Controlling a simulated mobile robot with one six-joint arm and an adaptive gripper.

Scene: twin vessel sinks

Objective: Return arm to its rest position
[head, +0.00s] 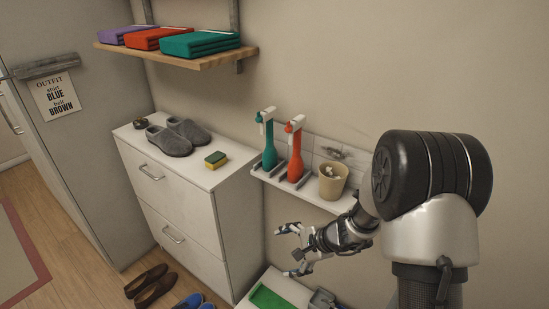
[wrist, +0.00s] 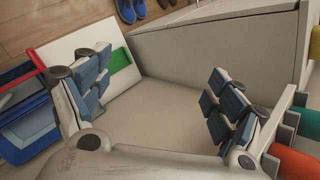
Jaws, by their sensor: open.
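My gripper (head: 285,250) is open and empty, with its fingers pointing left in the head view. It is in the air below and in front of the narrow wall shelf (head: 312,188), above a low white surface with a green patch (head: 268,299). In the wrist view its two blue-padded fingers (wrist: 160,95) stand wide apart with nothing between them. My arm reaches in from the right of the head view and hides part of the wall.
A white drawer cabinet (head: 172,200) stands left of my gripper, with grey slippers (head: 180,136) and a sponge (head: 215,160) on top. A blue bin (wrist: 25,120) shows in the wrist view.

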